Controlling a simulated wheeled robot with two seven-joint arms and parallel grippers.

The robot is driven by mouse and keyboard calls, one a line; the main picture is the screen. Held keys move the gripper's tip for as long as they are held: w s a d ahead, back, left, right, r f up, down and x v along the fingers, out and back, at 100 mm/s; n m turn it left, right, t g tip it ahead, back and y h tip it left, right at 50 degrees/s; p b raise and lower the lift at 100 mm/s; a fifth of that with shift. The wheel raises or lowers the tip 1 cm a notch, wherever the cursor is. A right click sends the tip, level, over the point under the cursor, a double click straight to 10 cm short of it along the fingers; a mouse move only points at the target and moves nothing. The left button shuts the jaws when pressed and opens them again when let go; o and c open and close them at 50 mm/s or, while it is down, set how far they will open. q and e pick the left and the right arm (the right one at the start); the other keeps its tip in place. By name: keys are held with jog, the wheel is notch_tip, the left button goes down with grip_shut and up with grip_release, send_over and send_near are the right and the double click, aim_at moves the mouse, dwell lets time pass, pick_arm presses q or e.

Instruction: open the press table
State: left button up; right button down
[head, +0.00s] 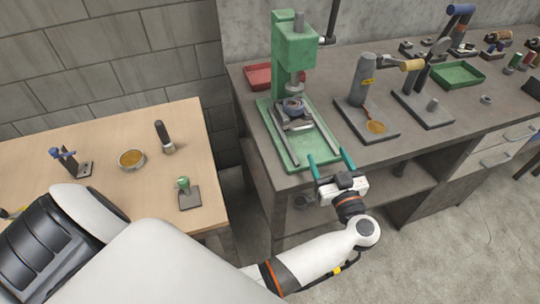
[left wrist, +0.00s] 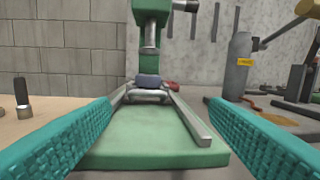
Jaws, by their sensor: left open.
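The green press (head: 294,60) stands on the dark workbench, with its base plate (head: 309,157) reaching towards the bench's front edge. Two metal rails run along the base. In the left wrist view the table (left wrist: 149,94) shows straight ahead, at the far end of the base. My left gripper (head: 332,166) is open and empty at the front edge of the base, its teal fingers spread and pointing at the press. My right gripper is not in view.
Right of the press stand a grey cylinder tool (head: 362,80) on a plate and a lever tool (head: 433,85). A red tray (head: 258,76) lies behind left. A wooden table (head: 100,170) with small tools stands left, across a gap.

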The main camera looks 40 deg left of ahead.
pick_arm(q)
jog(key=d+r+m+t+h, duration=0.6)
jog(key=r+m+t+h, duration=0.15)
jog(key=t+h, duration=0.35)
jog(key=s+d+f+m+g+h, duration=0.55)
jog(key=m+g+h, duration=0.2)
jog(key=h, duration=0.35)
jog(key=s+a+f+g+y, duration=0.2)
jog(key=s+a+f+g, duration=0.2)
jog(key=f, duration=0.4)
jog(key=s+a+f+n+g+y+p, duration=0.1)
jog(key=s+a+f+g+y, duration=0.1)
jog(key=s+a+f, duration=0.3)
jog(key=s+a+f+n+g+y, duration=0.1)
jog(key=s+a+f+g, duration=0.3)
jog(key=s+f, duration=0.4)
jog(key=shift+a+f+g+y, duration=0.2)
jog(key=shift+f+g+y, duration=0.7)
jog(key=shift+f, duration=0.65)
jog(key=shift+s, duration=0.1)
